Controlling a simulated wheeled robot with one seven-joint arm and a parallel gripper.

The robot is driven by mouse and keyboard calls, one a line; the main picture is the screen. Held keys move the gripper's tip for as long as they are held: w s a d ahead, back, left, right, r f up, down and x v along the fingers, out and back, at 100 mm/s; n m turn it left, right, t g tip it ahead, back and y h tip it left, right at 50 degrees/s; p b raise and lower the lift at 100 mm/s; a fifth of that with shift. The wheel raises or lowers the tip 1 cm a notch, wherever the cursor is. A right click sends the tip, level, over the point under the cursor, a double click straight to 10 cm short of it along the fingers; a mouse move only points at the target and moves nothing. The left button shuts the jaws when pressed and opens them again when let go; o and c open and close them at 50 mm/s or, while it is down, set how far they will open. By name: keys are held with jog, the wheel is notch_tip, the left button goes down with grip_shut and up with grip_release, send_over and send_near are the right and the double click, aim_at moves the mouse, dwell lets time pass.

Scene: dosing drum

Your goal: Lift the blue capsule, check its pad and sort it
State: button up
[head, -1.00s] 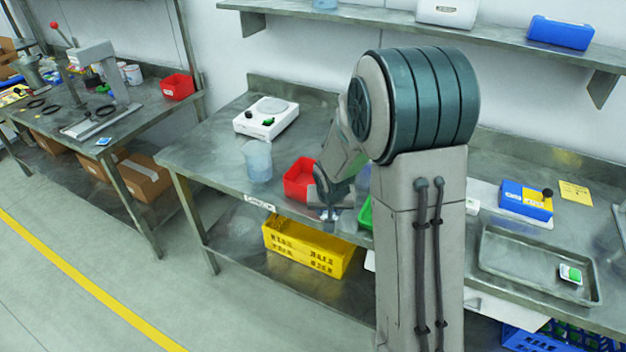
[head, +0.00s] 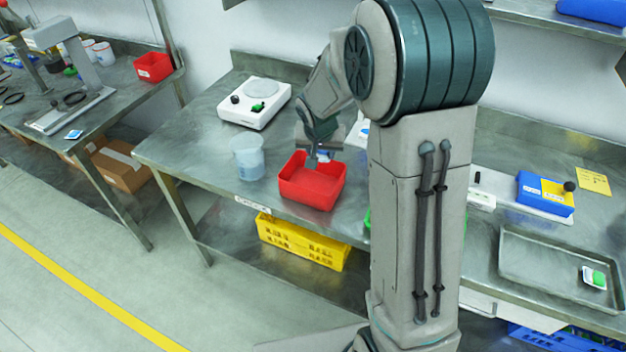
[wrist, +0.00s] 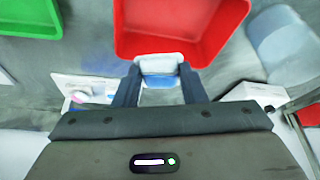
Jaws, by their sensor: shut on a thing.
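The blue capsule (wrist: 160,66), with a pale whitish part and a blue part, is between the two fingers of my gripper (wrist: 160,84) in the wrist view. My gripper is shut on it. In the head view my gripper (head: 318,157) is at the back edge of the red bin (head: 312,203), above the bench. The red bin looks empty in the wrist view (wrist: 180,45), just beyond the capsule. I cannot tell a pad on the capsule. A white piece with a green top (head: 594,278) lies in the metal tray (head: 550,290) at the right.
A translucent beaker (head: 248,158) stands left of the red bin, with a white scale-like device (head: 254,104) behind it. A green bin (wrist: 28,30) is mostly hidden by my arm in the head view. A blue-and-yellow device (head: 545,194) stands near the tray.

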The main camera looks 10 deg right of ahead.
jog(key=f+b, duration=0.2)
jog(key=f, duration=0.3)
jog(key=shift+a+b, duration=0.25)
jog(key=shift+b, duration=0.15)
jog(key=o, duration=1)
jog(key=b+v, duration=0.1)
jog(key=v, duration=1.2)
jog(key=shift+r, duration=0.35)
